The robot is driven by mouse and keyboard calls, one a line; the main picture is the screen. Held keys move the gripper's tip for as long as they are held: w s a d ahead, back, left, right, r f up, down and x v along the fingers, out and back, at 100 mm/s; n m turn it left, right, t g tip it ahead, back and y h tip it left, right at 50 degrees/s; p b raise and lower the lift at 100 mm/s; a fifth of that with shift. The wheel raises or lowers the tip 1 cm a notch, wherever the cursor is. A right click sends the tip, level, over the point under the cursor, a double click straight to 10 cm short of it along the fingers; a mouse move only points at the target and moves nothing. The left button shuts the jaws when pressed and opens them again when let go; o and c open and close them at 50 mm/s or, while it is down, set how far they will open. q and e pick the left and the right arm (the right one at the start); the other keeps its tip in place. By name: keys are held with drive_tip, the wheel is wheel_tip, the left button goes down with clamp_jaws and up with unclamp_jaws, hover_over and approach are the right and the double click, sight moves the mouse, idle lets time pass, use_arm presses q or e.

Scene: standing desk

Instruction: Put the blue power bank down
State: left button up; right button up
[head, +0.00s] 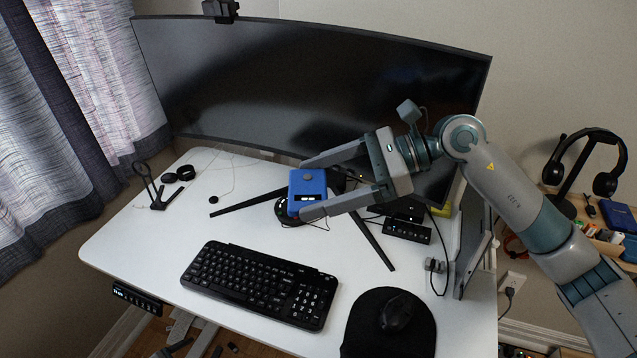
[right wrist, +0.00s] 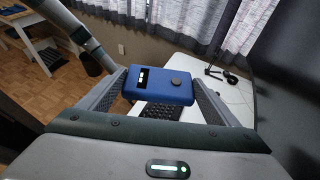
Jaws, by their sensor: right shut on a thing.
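The blue power bank (head: 308,190) is a small blue block with a round grey button and a lit display. My right gripper (head: 313,191) comes in from the right and is shut on it, with one finger on each side. In the head view it covers part of the monitor stand behind it. In the right wrist view the power bank (right wrist: 158,85) sits between the two fingers, above the desk's level. I cannot tell its exact height over the desk (head: 160,235). My left gripper is not in view.
A keyboard (head: 260,285) lies at the front, with a mouse (head: 397,314) on a black pad to its right. A wide monitor (head: 300,90) stands behind. A black hub (head: 407,231) sits right of the gripper. The desk's left part is mostly free.

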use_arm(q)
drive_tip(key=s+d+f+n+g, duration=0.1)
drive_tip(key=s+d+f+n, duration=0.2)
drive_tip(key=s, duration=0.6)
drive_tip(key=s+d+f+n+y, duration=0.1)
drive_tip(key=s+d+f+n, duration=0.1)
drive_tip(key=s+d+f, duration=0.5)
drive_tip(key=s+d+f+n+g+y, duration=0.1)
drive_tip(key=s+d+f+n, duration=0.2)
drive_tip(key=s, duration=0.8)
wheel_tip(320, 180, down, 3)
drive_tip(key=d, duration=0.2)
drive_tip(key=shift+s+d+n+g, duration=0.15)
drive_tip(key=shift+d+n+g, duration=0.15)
use_arm(e)
drive_tip(key=shift+d, duration=0.1)
drive_tip(key=s+d+f+m+t+h, duration=0.1)
drive_tip(key=s+d+f+m+t, duration=0.2)
drive_tip(key=d+f, duration=0.6)
drive_tip(key=s+d+f+m+t+h, duration=0.1)
drive_tip(key=s+d+f+m+t, duration=0.2)
drive_tip(key=d+f, duration=0.6)
drive_tip(key=shift+s+d+f+m+t, duration=0.2)
drive_tip(key=shift+s+f+m+t, duration=0.25)
drive_tip(key=shift+t, duration=0.55)
drive_tip(key=shift+w+r, duration=0.1)
drive_tip(key=shift+r, duration=0.05)
